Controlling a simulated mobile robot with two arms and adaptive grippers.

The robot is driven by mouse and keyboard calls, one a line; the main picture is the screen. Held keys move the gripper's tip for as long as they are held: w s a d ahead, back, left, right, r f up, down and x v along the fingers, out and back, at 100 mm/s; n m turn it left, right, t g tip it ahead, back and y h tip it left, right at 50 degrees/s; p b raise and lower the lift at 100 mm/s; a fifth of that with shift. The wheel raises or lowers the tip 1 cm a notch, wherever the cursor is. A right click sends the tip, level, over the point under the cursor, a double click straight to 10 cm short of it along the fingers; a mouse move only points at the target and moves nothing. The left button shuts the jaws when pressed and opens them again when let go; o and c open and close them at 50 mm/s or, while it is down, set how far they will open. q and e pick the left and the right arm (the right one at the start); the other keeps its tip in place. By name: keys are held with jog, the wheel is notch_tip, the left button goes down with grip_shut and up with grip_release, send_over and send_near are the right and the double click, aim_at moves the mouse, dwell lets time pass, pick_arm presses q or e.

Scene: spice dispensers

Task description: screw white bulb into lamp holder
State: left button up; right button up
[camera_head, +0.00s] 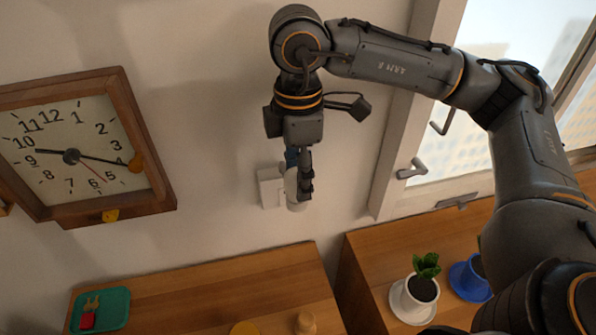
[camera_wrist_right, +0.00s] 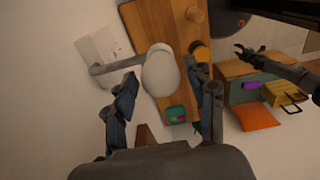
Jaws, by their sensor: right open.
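The white bulb (camera_wrist_right: 160,72) is at the end of the lamp holder, whose grey arm (camera_wrist_right: 114,66) runs out from a white wall plate (camera_wrist_right: 98,46) in the right wrist view. My right gripper (camera_wrist_right: 166,85) is open, with one finger on each side of the bulb and gaps visible between. In the head view the right gripper (camera_head: 300,183) points down beside the wall plate (camera_head: 270,187), partly covering the bulb (camera_head: 296,204). The bulb's base and socket joint are hidden. A dark gripper at the right of the wrist view, apparently my left gripper (camera_wrist_right: 243,52), is too small to read.
A wooden clock (camera_head: 75,150) hangs at the left. A green tray (camera_head: 118,309) and a round wooden piece (camera_head: 305,322) are on the wooden surface below. Wall space around the lamp is clear.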

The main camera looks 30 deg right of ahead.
jog(key=shift+f+n+b, duration=0.2)
jog(key=shift+n+b, duration=0.35)
jog(key=shift+n, duration=0.45)
jog(key=n+b, duration=0.2)
jog(key=n, duration=0.2)
jog(key=shift+n, duration=0.3)
jog(key=shift+r+n, duration=0.15)
jog(key=shift+n, duration=0.85)
jog(key=n+b, duration=0.2)
jog(key=n, duration=0.1)
jog(key=shift+w, duration=0.1)
jog(key=shift+a+n, duration=0.1)
jog(key=shift+n, duration=0.6)
jog(key=n, duration=0.2)
jog(key=shift+n, duration=0.4)
jog(key=n, duration=0.3)
jog(key=shift+n, duration=0.3)
jog(key=n, duration=0.7)
jog(key=shift+a+n, duration=0.1)
jog(key=shift+n, duration=0.2)
